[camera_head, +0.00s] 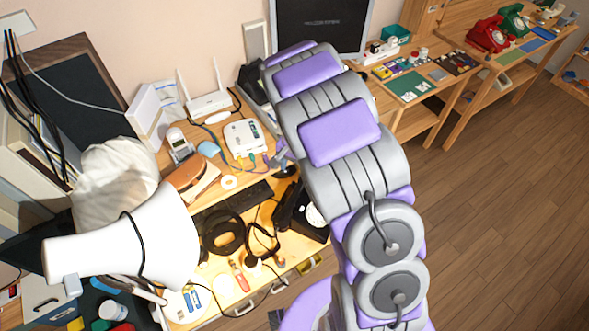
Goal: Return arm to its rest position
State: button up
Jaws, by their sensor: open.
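My purple and grey arm rises from the bottom centre to the top middle, bent over the desk. My gripper cannot be made out; the arm's own links cover the place beyond its far end. A black dial phone (313,215) sits on the desk just left of my arm, partly covered by it. A red dial phone (487,35) and a green dial phone (513,20) stand on a wooden table at the upper right, well apart from my arm.
The lit desk holds a keyboard (233,203), headphones (222,233), a white router (208,104) and loose cables. A white lamp (125,240) stands large at the left. A monitor (320,25) is behind my arm. The wooden floor (490,210) at right is clear.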

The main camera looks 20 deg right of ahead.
dwell(0.5)
jog(key=s+r+n, duration=0.3)
jog(key=s+r, duration=1)
jog(key=r, duration=0.2)
jog(key=s+r+n+g, duration=0.1)
jog(key=s+r+n, duration=0.1)
jog(key=s, duration=0.8)
jog(key=s+r+n, duration=0.3)
jog(key=s+r, duration=0.1)
jog(key=s, duration=0.7)
jog(key=shift+r+g, duration=0.3)
jog(key=shift+g, duration=0.1)
